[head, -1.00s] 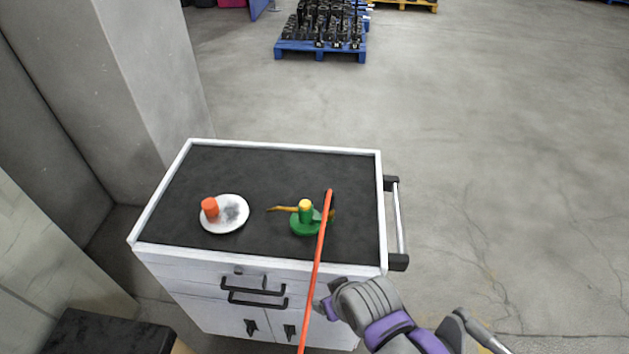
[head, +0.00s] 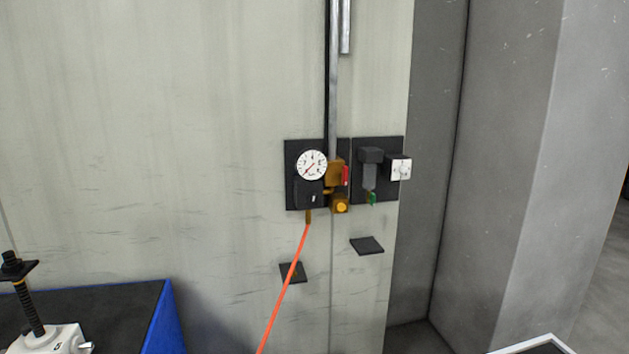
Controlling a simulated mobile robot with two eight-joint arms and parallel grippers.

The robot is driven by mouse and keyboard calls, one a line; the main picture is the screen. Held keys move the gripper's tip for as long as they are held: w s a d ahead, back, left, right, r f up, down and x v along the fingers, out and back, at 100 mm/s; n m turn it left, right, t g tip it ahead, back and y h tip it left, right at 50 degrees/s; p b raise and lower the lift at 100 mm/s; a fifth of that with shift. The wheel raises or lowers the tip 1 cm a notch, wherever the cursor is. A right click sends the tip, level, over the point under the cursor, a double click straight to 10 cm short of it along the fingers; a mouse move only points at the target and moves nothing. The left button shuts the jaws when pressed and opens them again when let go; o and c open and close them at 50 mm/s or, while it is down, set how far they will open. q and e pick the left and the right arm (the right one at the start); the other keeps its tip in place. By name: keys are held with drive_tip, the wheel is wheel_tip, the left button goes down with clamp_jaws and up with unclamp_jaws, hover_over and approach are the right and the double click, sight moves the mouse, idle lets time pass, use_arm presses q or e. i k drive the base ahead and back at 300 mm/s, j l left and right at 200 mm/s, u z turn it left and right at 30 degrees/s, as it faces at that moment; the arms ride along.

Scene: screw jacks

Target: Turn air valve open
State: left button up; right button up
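The air valve (head: 334,174) is a brass body on the wall below a grey vertical pipe, in the middle of the head view. Its small red handle (head: 346,176) is on its right side and looks upright. A round white pressure gauge (head: 312,165) with a red needle sits just left of it on a black plate. A brass fitting with a yellow centre (head: 341,205) is below the valve. An orange hose (head: 284,294) hangs from a brass connector (head: 308,216) under the gauge. Neither gripper is in view.
A dark regulator unit (head: 370,172) with a green tip and a white square dial (head: 399,168) are right of the valve. Two black plates sit lower on the wall. A screw jack (head: 38,320) stands on a blue-edged surface (head: 165,318) at lower left. A concrete pillar is at right.

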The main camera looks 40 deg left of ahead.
sight(344, 172)
drive_tip(key=u, duration=1.4)
